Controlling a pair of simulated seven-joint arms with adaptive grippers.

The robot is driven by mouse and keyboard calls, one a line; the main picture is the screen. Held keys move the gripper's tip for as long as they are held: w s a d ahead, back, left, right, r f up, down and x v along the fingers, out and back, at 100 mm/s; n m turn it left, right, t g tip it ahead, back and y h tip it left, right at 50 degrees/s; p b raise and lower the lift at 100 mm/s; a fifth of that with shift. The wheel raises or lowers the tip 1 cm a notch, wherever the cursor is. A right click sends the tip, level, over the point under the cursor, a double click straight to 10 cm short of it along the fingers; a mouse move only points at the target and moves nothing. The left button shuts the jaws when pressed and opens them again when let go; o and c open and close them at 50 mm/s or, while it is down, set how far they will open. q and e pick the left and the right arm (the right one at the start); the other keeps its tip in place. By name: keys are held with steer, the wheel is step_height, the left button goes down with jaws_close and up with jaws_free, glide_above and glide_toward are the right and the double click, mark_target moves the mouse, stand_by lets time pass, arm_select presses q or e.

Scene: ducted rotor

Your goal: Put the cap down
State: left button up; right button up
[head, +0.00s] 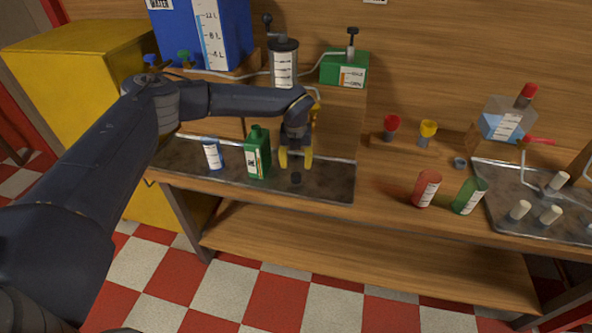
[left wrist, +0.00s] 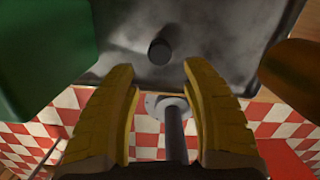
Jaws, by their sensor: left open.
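A small dark cap (head: 296,178) sits on the metal tray (head: 330,185), near its front edge. In the left wrist view the cap (left wrist: 160,50) stands on the grey tray (left wrist: 215,30), beyond the fingertips. My left gripper (head: 295,162) is open, with its yellow fingers pointing down just above and behind the cap. In the left wrist view the fingers (left wrist: 160,80) are apart with no cap between them. The green bottle (head: 257,155) stands upright to the left of the gripper; its side fills the upper left of the left wrist view (left wrist: 40,60).
A white and blue container (head: 213,154) stands left of the bottle. Red (head: 426,188) and green (head: 469,195) cylinders stand to the right, beside another tray (head: 495,200) with pegs. A brown rounded thing (left wrist: 292,72) is close at the right in the wrist view.

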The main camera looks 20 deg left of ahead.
mark_target(296, 178)
arm_select(q)
steer(key=shift+s+r, duration=0.2)
steer(key=shift+r, duration=1.85)
